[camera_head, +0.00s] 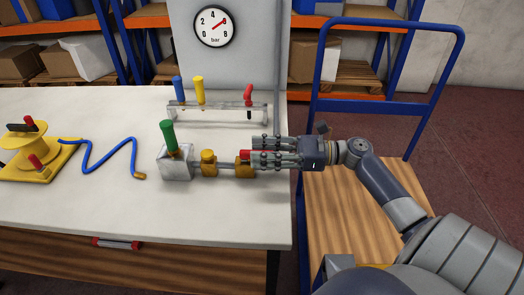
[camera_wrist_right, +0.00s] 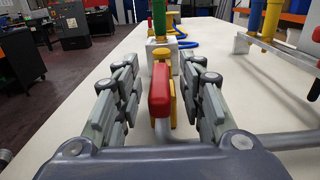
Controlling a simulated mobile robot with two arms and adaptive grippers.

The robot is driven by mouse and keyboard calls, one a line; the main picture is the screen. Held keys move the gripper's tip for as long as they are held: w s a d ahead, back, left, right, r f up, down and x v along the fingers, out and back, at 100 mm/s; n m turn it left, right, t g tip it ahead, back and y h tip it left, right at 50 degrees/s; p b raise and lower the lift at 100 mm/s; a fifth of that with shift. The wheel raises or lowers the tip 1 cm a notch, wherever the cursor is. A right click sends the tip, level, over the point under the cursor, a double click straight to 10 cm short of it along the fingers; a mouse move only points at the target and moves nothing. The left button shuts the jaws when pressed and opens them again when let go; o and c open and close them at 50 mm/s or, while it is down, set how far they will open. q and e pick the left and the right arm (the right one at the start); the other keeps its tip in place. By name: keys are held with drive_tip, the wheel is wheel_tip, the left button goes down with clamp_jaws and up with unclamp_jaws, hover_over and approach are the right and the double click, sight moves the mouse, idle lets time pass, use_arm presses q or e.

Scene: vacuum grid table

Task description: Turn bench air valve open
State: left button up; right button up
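The bench air valve has a red lever (camera_head: 245,154) on a yellow brass body (camera_head: 244,169) at the right end of a short pipe on the table. In the right wrist view the red lever (camera_wrist_right: 160,92) stands between the two finger groups, lying along the pipe direction. My right gripper (camera_head: 264,153) reaches in from the right around the lever; it also shows in the right wrist view (camera_wrist_right: 162,85). Its fingers are open, with a visible gap on each side of the lever. My left gripper is not in view.
A grey block (camera_head: 176,165) with a green handle stands at the pipe's left end. A gauge (camera_head: 214,26) points near 6 bar.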

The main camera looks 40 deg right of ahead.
drive_tip(key=v, duration=1.1)
drive_tip(key=shift+s+d, duration=0.25)
drive_tip(key=shift+d, duration=0.05)
